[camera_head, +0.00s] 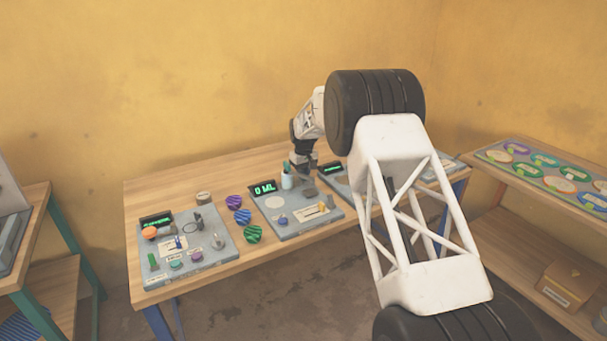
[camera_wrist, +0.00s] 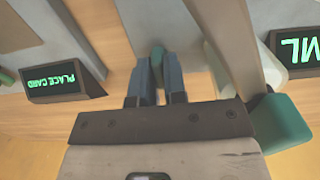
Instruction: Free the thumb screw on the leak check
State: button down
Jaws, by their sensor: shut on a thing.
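My gripper (camera_head: 304,166) is at the back of the workbench, low between the middle panel and the right-hand panel. I cannot tell whether this piece is the thumb screw. The middle panel (camera_head: 290,230) has a green display (camera_head: 263,188) reading "0 ML". The end of that display shows in the wrist view as "ML" (camera_wrist: 302,50). A dark round knob (camera_head: 310,191) sits on the middle panel near my gripper.
A display reading "PLACE CARD" (camera_wrist: 65,81) is left in the wrist view. Striped knobs (camera_head: 242,216) lie between the left panel (camera_head: 215,252) and the middle one. My arm hides part of the right-hand panel.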

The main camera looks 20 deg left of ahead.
jog(key=shift+r, duration=0.1)
jog(key=c, duration=1.2)
grip_release()
jog(key=shift+r, duration=3.85)
